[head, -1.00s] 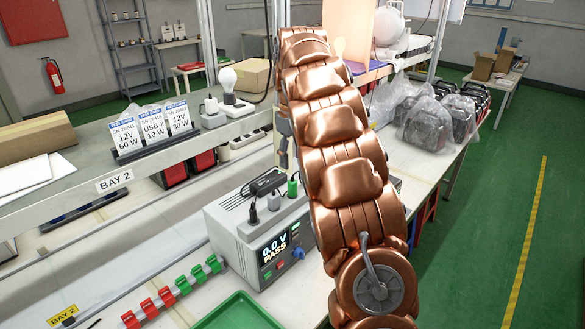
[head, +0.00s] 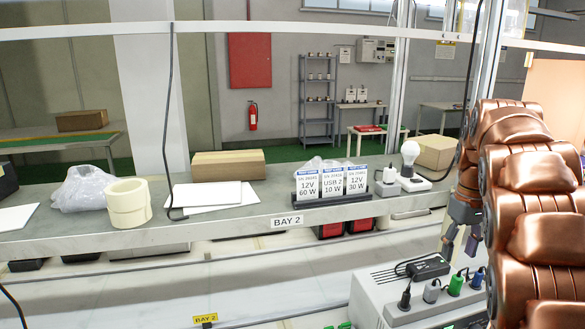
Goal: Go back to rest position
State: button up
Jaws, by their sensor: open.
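My copper-coloured arm rises along the right edge of the head view, bent over at its top. My gripper (head: 461,243) hangs from it, pointing down, to the left of the arm links. Its two grey fingers are apart, and I see nothing between them. It appears above and behind the grey test unit (head: 372,300), whose lower part is cut off by the frame. A black adapter (head: 428,268) lies on top of the unit. A black plug (head: 405,298), a green plug (head: 456,283) and others stand along its edge.
A shelf marked BAY 2 (head: 250,222) crosses the view. It bears a tape roll (head: 128,203), a cardboard box (head: 228,165), white sheets (head: 210,194), labelled cards (head: 331,183) and a bulb (head: 409,155) on a power strip. A dark cable (head: 171,110) hangs at the left.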

jog(key=s+a+f+m, duration=0.2)
jog(key=s+a+f, duration=0.1)
jog(key=s+a, duration=1.05)
jog(key=s+a+f, duration=0.2)
jog(key=s+f, duration=0.1)
jog(key=s, duration=0.4)
jog(key=s+a+f+g, duration=0.1)
jog(key=s+a+f, duration=0.1)
jog(key=s, duration=0.5)
jog(key=s+a+f, duration=0.2)
jog(key=s+f, duration=0.2)
jog(key=s, duration=0.3)
jog(key=shift+g, duration=0.3)
